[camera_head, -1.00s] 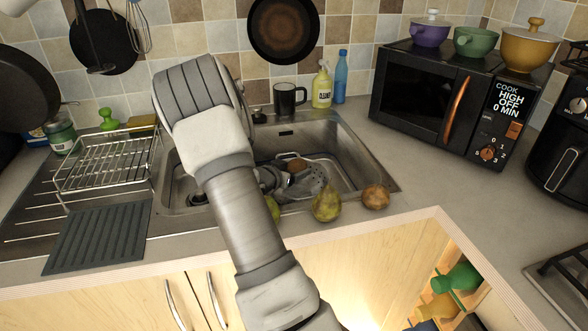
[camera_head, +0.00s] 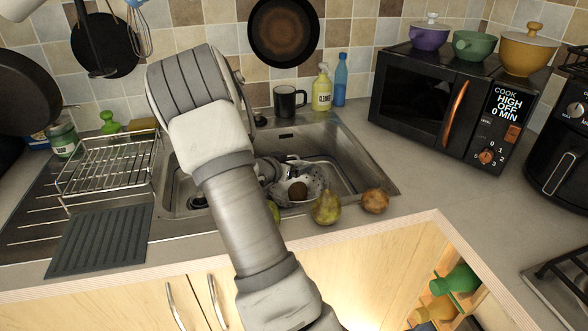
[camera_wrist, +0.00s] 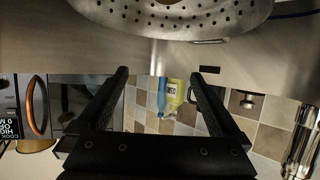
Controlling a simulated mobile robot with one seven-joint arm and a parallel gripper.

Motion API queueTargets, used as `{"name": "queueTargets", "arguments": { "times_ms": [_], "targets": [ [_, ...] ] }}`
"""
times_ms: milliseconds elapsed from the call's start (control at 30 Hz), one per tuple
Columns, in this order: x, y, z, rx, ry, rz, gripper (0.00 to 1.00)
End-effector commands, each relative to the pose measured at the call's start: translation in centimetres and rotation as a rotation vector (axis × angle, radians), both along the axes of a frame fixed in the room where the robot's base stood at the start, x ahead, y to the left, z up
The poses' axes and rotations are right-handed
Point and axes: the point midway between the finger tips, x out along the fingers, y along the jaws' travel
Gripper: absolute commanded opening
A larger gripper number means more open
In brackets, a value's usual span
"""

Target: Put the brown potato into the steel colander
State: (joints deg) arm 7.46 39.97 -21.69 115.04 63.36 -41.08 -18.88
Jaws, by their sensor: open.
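The brown potato (camera_head: 298,190) lies inside the steel colander (camera_head: 316,186), which sits in the sink basin. The colander's perforated side (camera_wrist: 180,14) also fills the top of the wrist view; the potato does not show there. My gripper (camera_wrist: 160,78) is open, with nothing between its two black fingers. In the head view it is just above and to the left of the potato, partly hidden behind my arm, and apart from the potato as far as I can see.
A green pear (camera_head: 326,207) and a round brownish fruit or onion (camera_head: 376,201) stand on the front counter edge. A black mug (camera_head: 288,100), a yellow cleaner bottle (camera_head: 321,88) and a blue bottle (camera_head: 341,78) stand behind the sink. A dish rack (camera_head: 108,165) is at left.

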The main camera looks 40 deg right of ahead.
Motion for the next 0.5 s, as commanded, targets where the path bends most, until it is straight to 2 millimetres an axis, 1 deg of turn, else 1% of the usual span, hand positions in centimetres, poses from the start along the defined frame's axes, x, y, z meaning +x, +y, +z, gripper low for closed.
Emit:
{"name": "queueTargets", "arguments": {
  "times_ms": [33, 100, 300, 500],
  "targets": [
    [-0.5, -0.2, 1.4, 0.001, -0.003, -0.002, 1.00],
    [-2.2, -0.8, 2.1, 0.000, -0.001, -0.004, 1.00],
    [-6.1, -2.2, 4.6, 0.001, -0.002, -0.003, 1.00],
    [-9.3, -3.3, 6.5, 0.001, -0.002, -0.003, 1.00]
  ]
}}
